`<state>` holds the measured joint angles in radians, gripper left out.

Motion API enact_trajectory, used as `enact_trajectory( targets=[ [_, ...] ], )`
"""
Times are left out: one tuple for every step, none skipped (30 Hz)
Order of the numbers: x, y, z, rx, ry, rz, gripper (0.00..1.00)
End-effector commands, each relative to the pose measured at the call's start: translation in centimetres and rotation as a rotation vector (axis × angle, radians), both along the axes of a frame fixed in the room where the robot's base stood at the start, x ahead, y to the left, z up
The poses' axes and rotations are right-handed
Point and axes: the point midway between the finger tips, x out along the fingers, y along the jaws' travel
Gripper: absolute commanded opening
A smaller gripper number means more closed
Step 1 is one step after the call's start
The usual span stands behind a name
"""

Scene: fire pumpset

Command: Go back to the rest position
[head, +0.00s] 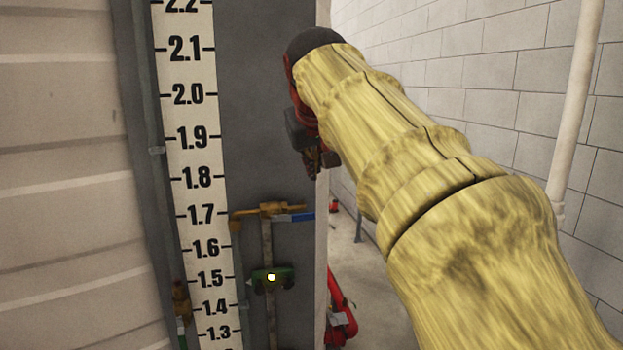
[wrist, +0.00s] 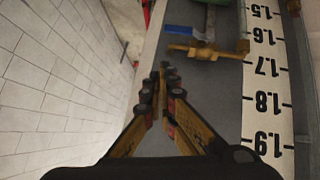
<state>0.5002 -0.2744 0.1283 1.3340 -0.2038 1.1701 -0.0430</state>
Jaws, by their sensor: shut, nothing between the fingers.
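My gripper (wrist: 162,75) is shut and empty in the wrist view, its two yellow and black fingers meeting at the tips. It points along the grey panel towards the brass valve, with the fingertips just left of it in that view. In the head view my gripper (head: 313,172) is small and dark, partly hidden behind my wrist, above and right of the brass valve (head: 268,209) with its blue lever (head: 294,217). The valve also shows in the wrist view (wrist: 205,52). I see no contact between gripper and valve.
A white level scale (head: 190,130) with black numbers runs up the grey panel (head: 262,110). A green fitting (head: 272,279) sits below the valve. Red pipework (head: 340,310) stands beyond the panel. A block wall (head: 480,70) and a pale vertical pipe (head: 573,110) are at right.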

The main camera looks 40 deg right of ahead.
Motion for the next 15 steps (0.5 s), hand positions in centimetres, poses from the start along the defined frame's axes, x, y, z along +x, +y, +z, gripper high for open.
enact_trajectory(
  targets=[
    [-0.2, 0.1, 0.2, -0.001, -0.001, 0.000, 0.00],
    [-0.3, 0.2, 0.3, -0.001, -0.001, 0.000, 0.00],
    [-0.3, 0.2, 0.4, -0.001, -0.001, 0.000, 0.00],
    [-0.4, 0.3, 0.5, -0.001, -0.001, 0.000, 0.00],
    [-0.4, 0.3, 0.5, -0.001, -0.001, 0.000, 0.00],
    [-0.4, 0.3, 0.5, -0.001, -0.001, 0.000, 0.00],
    [-0.4, 0.3, 0.5, -0.001, -0.001, 0.000, 0.00],
    [-0.4, 0.3, 0.5, -0.001, -0.001, 0.000, 0.00],
    [-0.4, 0.3, 0.5, -0.001, -0.001, 0.000, 0.00],
    [-0.4, 0.3, 0.5, 0.000, -0.001, 0.000, 0.00],
    [-0.4, 0.2, 0.6, -0.001, -0.004, -0.001, 0.00],
    [-0.2, 0.2, 0.8, -0.003, -0.014, 0.000, 0.00],
    [0.1, 0.2, 0.6, -0.001, -0.020, 0.003, 0.00],
    [0.4, 0.2, -0.2, 0.006, -0.017, 0.004, 0.00],
    [0.6, 0.3, -1.3, 0.018, -0.009, 0.007, 0.00]
  ],
)
